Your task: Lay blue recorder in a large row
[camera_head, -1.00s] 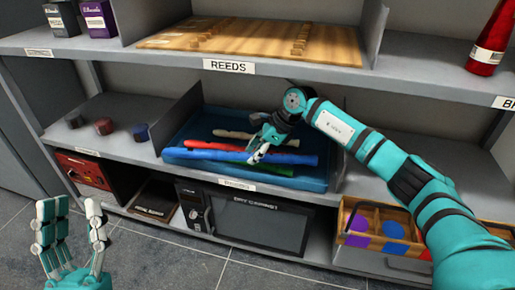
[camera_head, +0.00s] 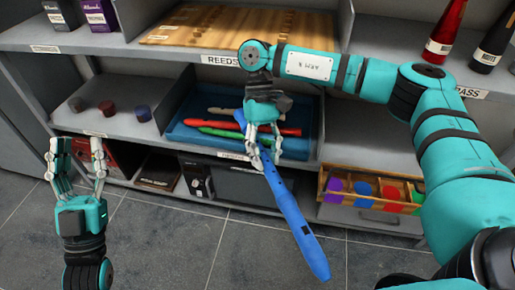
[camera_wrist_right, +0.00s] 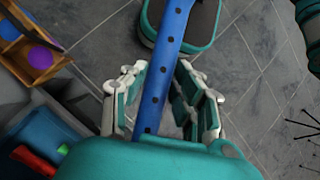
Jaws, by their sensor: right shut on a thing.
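The blue recorder (camera_head: 292,210) is held by my right gripper (camera_head: 264,150) in front of the middle shelf. It slants down to the right, its lower end over the floor. In the right wrist view the blue recorder (camera_wrist_right: 163,75) runs between the fingers of my right gripper (camera_wrist_right: 165,95). A blue tray (camera_head: 183,131) on the middle shelf holds a red recorder (camera_head: 288,131), a green one (camera_head: 222,134) and a cream one (camera_head: 222,112). My left gripper (camera_head: 76,160) is open and empty at the left, fingers up.
A wooden board (camera_head: 205,30) lies on the upper shelf above the REEDS label. Several small pots (camera_head: 107,108) stand left of the tray. A wooden compartment box (camera_head: 345,205) with coloured discs is at lower right. Red (camera_head: 447,32) and dark (camera_head: 492,45) bottles stand upper right.

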